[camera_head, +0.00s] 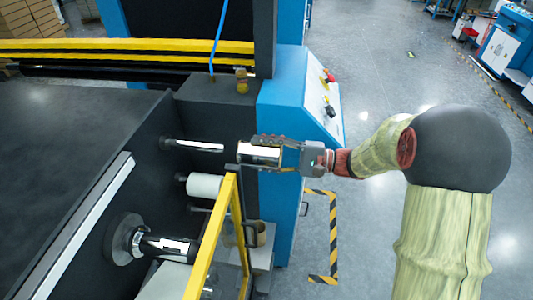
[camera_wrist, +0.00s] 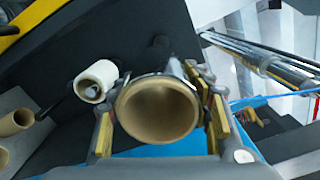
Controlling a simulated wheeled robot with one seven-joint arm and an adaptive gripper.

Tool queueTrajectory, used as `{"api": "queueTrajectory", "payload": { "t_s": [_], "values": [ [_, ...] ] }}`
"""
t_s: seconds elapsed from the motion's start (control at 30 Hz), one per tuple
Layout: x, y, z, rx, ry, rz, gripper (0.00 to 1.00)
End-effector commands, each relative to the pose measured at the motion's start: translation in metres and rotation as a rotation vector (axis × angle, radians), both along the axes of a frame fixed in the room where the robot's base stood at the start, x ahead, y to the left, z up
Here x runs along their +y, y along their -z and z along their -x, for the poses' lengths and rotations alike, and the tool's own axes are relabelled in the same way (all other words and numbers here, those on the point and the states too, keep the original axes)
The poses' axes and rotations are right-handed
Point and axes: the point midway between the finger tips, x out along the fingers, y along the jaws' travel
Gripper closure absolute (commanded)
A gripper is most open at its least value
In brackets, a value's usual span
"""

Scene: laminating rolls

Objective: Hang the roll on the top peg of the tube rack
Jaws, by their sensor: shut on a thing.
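My gripper (camera_head: 262,151) is shut on a roll (camera_head: 258,153), a short shiny tube held sideways between the fingers. In the wrist view my gripper (camera_wrist: 160,128) grips the roll from both sides, and its round brown core opening (camera_wrist: 158,108) faces the camera. A bare chrome peg (camera_head: 195,146) sticks out to the right from the dark machine wall. Its tip is just left of the roll's far end, nearly in line, with a small gap in the head view. Behind the roll in the wrist view, the peg is mostly hidden.
A white roll (camera_head: 204,186) sits below the peg, also in the wrist view (camera_wrist: 95,82). Brown tubes (camera_wrist: 15,122) lie at the left. A yellow-framed guard (camera_head: 222,230) stands close below my gripper. A blue cabinet (camera_head: 285,100) stands behind. A larger chrome shaft (camera_head: 165,246) is lower left.

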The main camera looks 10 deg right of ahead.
Motion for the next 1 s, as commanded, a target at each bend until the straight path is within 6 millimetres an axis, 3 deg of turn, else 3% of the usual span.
{"api": "queueTrajectory", "payload": {
  "t_s": [1.0],
  "values": [
    [0.053,0.0,-0.018,-0.001,-0.001,0.001,0.8]
  ]
}}
